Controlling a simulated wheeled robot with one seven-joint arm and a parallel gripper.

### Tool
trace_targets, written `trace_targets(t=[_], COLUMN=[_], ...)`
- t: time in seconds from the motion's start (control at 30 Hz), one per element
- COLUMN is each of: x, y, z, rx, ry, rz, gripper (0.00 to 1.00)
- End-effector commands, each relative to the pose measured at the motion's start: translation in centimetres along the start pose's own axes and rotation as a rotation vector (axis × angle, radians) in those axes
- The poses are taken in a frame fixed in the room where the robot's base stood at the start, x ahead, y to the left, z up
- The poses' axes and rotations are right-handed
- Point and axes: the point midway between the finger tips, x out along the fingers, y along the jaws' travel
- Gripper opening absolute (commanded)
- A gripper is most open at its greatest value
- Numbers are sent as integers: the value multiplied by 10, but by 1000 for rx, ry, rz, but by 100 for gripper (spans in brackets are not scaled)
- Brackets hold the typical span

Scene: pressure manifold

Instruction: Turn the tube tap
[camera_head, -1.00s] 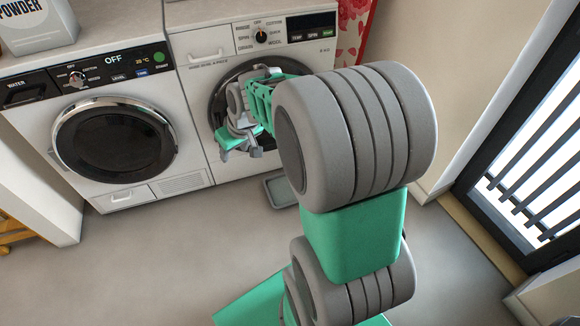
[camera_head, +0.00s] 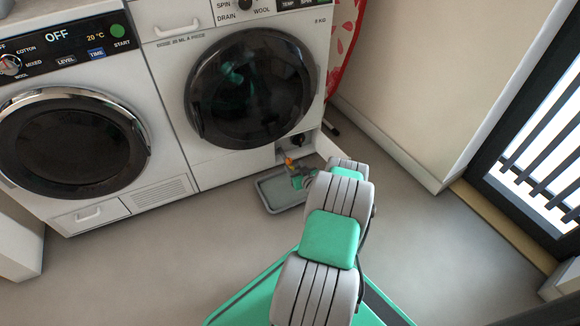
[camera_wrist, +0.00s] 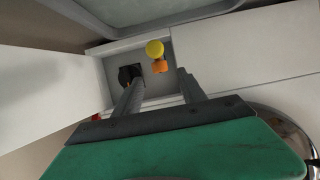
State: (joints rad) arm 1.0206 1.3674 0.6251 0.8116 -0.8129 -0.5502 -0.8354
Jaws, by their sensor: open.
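The tube tap, an orange piece (camera_wrist: 160,66) with a round yellow end (camera_wrist: 154,48), shows in the wrist view inside an open compartment (camera_wrist: 113,67) low on the right washing machine. It shows small in the head view (camera_head: 289,162), just above the tray. My gripper (camera_wrist: 158,78) is open, with its two fingers pointing at the compartment. The orange piece appears between the fingertips in the picture; I cannot tell how far off it is, and no contact shows. In the head view my arm hides most of the gripper.
A black round filter cap (camera_wrist: 130,74) sits beside the tap, close to one finger in the wrist view. A grey tray (camera_head: 272,192) lies on the floor below the compartment. The compartment's white flap (camera_head: 338,155) stands open at the right. Floor to the right is clear.

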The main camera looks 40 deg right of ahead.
Motion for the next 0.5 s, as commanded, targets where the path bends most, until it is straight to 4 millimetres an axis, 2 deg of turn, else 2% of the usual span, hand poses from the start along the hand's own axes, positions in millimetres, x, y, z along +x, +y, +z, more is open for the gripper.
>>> trace_targets(t=[0.03,0.2,0.5], x=[13,40,46], y=[-1,-1,-1], z=[7,5,1], rx=[-3,-2,0], ry=[0,-2,-3], rz=[-1,-2,-1], gripper=[48,48,48])
